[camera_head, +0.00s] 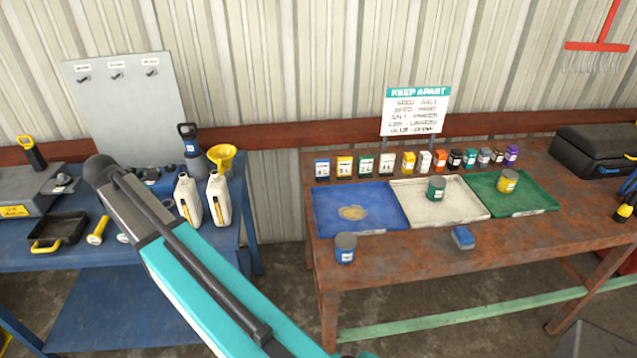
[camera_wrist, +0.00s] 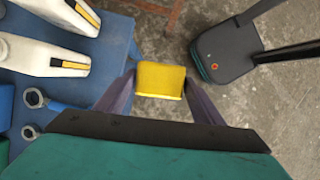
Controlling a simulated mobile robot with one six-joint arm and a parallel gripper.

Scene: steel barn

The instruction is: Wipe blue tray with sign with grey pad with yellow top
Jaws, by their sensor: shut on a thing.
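The blue tray (camera_head: 330,206) lies at the left end of the row of trays on the rusty bench, with a tan smear (camera_head: 352,213) on it. A small white label shows on its front rim. My gripper (camera_wrist: 160,82) is shut on the grey pad with yellow top (camera_wrist: 160,80); only its yellow top shows clearly between the fingers. In the wrist view it is held by the right edge of the blue table, with floor beyond. The head view does not show my gripper or the pad, and the tray is not in the wrist view.
A can (camera_head: 345,248) stands before the blue tray. A white tray (camera_head: 455,207) and green tray (camera_head: 530,190) each hold a can. A blue pad (camera_head: 462,237), several small containers and a KEEP APART sign (camera_head: 415,111) are nearby. White jugs (camera_head: 218,200) stand on the blue table (camera_head: 70,258).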

